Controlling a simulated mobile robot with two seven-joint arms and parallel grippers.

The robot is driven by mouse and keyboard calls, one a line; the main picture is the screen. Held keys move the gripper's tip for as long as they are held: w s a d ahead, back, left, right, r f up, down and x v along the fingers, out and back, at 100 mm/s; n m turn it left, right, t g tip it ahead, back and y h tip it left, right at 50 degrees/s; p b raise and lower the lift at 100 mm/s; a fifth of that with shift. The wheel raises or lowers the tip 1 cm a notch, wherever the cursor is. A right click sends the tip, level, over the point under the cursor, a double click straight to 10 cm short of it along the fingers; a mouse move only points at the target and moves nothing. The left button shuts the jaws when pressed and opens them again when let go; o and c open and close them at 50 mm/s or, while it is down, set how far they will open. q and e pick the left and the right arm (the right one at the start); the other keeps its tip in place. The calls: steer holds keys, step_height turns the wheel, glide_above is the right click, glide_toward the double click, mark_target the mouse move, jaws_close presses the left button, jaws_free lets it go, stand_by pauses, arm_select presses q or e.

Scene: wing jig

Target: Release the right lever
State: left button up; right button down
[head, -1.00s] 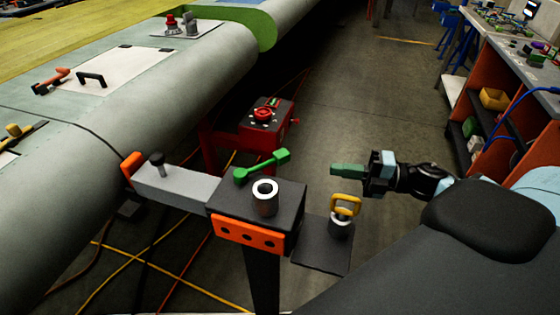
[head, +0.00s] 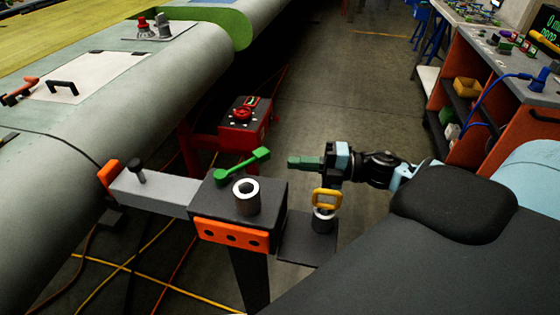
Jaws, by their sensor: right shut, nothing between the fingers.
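A green lever (head: 242,165) with a knob at its right end sits on top of the dark jig block (head: 273,205), slanting up to the right. My right gripper (head: 292,162) comes in from the right with its greenish fingers shut and empty. Its tips point left at the lever's knob end, and a small gap shows between them in the picture. The gripper appears apart from the lever. My left gripper is out of the view.
A metal bushing (head: 246,196) stands on the block, and a pin with a yellow ring handle (head: 326,199) stands on a side plate below my gripper. A grey clamp arm (head: 155,192) reaches left to the wing (head: 120,120). A red control box (head: 243,114) stands behind.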

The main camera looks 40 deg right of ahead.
mark_target(262, 161)
steer(key=shift+x, duration=2.35)
